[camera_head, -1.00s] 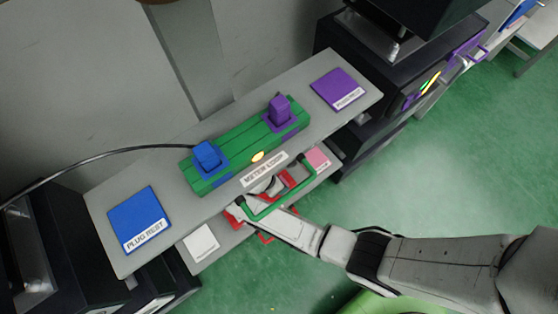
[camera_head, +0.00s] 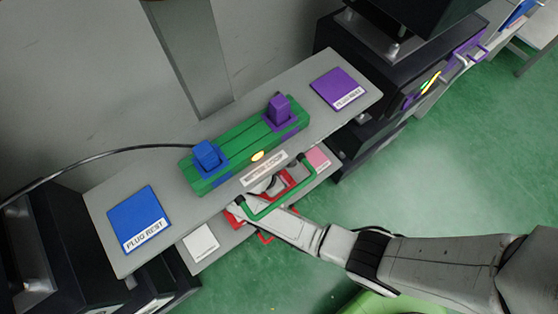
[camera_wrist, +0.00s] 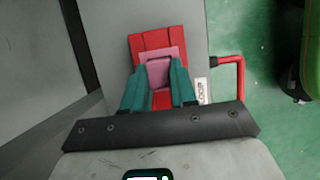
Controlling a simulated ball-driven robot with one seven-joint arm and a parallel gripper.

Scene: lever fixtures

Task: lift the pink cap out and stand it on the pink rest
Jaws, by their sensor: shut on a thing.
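The pink cap (camera_wrist: 158,74) shows in the wrist view between the two teal fingers of my gripper (camera_wrist: 159,78), which is shut on it. The cap is at a pink collar on the red block (camera_wrist: 150,42); I cannot tell whether it is fully seated or slightly raised. In the head view the cap and the fingertips are hidden under the upper shelf, and only parts of the red block (camera_head: 290,180) show. The pink rest (camera_head: 317,158) is a flat pink square on the lower shelf, right of the red block, bare in its visible part.
The upper shelf (camera_head: 160,180) overhangs my gripper. It carries a green block (camera_head: 235,150) with a blue plug (camera_head: 207,154) and a purple plug (camera_head: 279,108). A green handle (camera_head: 280,203) sticks out at the front. A white pad (camera_head: 201,242) lies left on the lower shelf.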

